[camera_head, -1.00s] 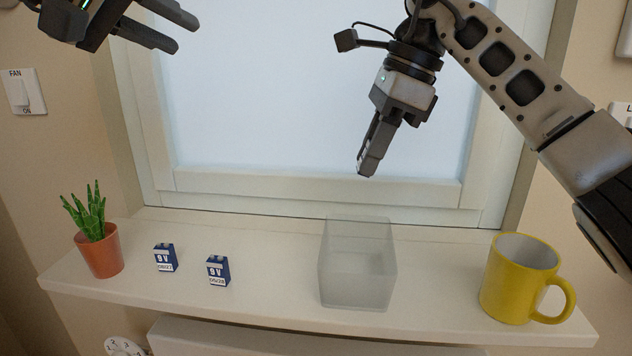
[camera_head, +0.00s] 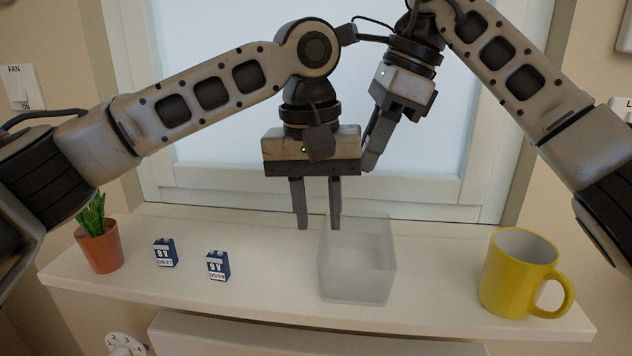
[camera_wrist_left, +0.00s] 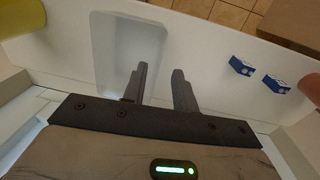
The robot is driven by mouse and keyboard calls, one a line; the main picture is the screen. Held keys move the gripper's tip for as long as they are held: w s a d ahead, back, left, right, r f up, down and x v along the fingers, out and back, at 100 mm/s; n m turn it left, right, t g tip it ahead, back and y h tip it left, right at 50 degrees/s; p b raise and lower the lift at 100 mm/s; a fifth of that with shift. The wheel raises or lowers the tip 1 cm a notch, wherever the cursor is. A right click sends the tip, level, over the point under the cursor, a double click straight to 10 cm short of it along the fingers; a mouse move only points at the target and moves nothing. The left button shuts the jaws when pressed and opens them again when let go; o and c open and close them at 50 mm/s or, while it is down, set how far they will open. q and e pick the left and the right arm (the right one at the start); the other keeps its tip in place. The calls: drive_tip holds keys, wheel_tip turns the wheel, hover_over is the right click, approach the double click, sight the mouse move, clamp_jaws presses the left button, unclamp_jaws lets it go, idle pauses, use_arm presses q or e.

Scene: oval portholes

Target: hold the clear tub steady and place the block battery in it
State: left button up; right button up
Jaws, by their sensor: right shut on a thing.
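The clear tub (camera_head: 357,275) stands upright on the sill, right of centre; it also shows in the left wrist view (camera_wrist_left: 112,50). Two blue-and-white 9V block batteries, one left (camera_head: 165,253) and one right (camera_head: 218,266), stand left of the tub. Both show in the left wrist view (camera_wrist_left: 241,66) (camera_wrist_left: 277,83). My left gripper (camera_head: 317,226) is open and points down at the tub's left rim, one finger left of it and one overlapping it; contact is unclear. My right gripper (camera_head: 368,165) is raised behind the tub, shut; what it grips is hidden.
A yellow mug (camera_head: 518,275) stands right of the tub. A potted plant (camera_head: 100,245) stands at the sill's left end, partly behind my left arm. The window (camera_head: 240,130) is close behind. The sill (camera_head: 270,285) is free between the batteries and tub.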

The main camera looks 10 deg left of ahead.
sight(321, 242)
use_arm(q)
drive_tip(key=f, duration=0.7)
drive_tip(key=shift+d+f, duration=0.3)
drive_tip(key=shift+f, duration=0.1)
clamp_jaws()
